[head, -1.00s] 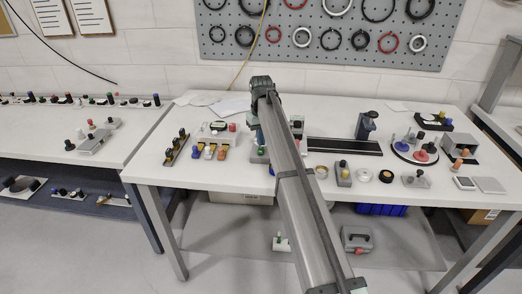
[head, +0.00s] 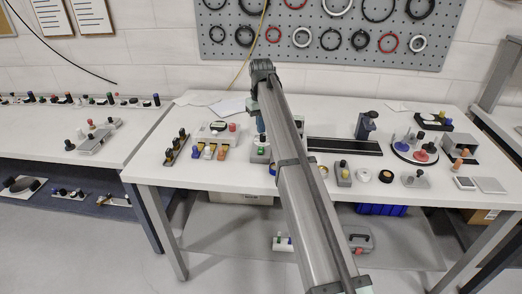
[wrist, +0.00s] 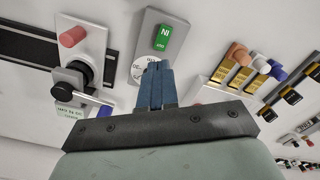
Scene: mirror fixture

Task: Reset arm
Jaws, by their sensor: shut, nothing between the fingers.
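My gripper (wrist: 154,84) has narrow blue fingers, closed together and empty, in the wrist view. Their tips lie over the lower part of a grey plate that bears a green block (wrist: 163,38). In the head view my arm reaches over the white workbench (head: 225,176), and the gripper (head: 260,126) hangs down at its far end, partly behind the arm. A small block with a green top (head: 261,150) stands just below it. A black rail (head: 345,146) and a dark upright fixture (head: 365,125) are to the right.
In the wrist view, a white plate with a red knob (wrist: 72,37) and a black round part is left; yellow-labelled pegs (wrist: 240,75) are right. In the head view, a round tray (head: 414,152) with coloured knobs stands right. A pegboard (head: 330,40) with rings is behind.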

